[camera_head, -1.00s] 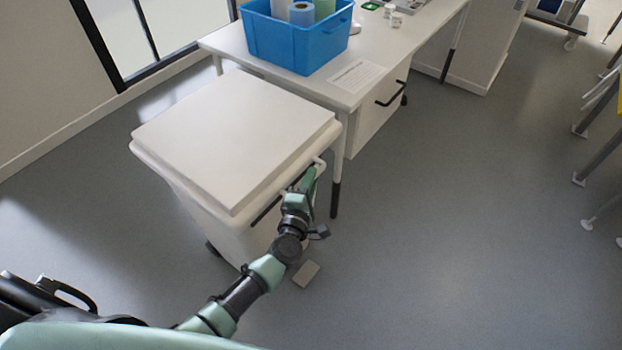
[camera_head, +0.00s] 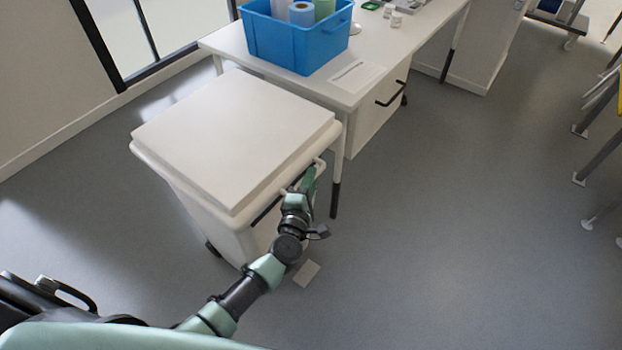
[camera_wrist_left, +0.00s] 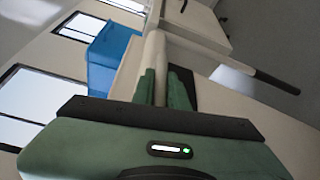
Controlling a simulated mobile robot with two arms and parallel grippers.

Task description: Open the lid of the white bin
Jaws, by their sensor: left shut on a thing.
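The white bin (camera_head: 225,235) stands on the floor left of centre in the head view. Its flat white lid (camera_head: 235,135) lies level on top, closed. My left gripper (camera_head: 312,173) is at the bin's right side, near the corner beside the desk, just below the lid's edge. In the left wrist view, the two green fingers of my left gripper (camera_wrist_left: 163,88) are shut on a white bar (camera_wrist_left: 155,55), the bin's handle. My own wrist partly hides the grip in the head view. My right gripper is not in view.
A white desk (camera_head: 375,50) stands close behind the bin, with a blue crate (camera_head: 290,45) on it. A desk leg (camera_head: 336,190) is just right of my gripper. A small pale block (camera_head: 307,273) lies on the floor near my arm.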

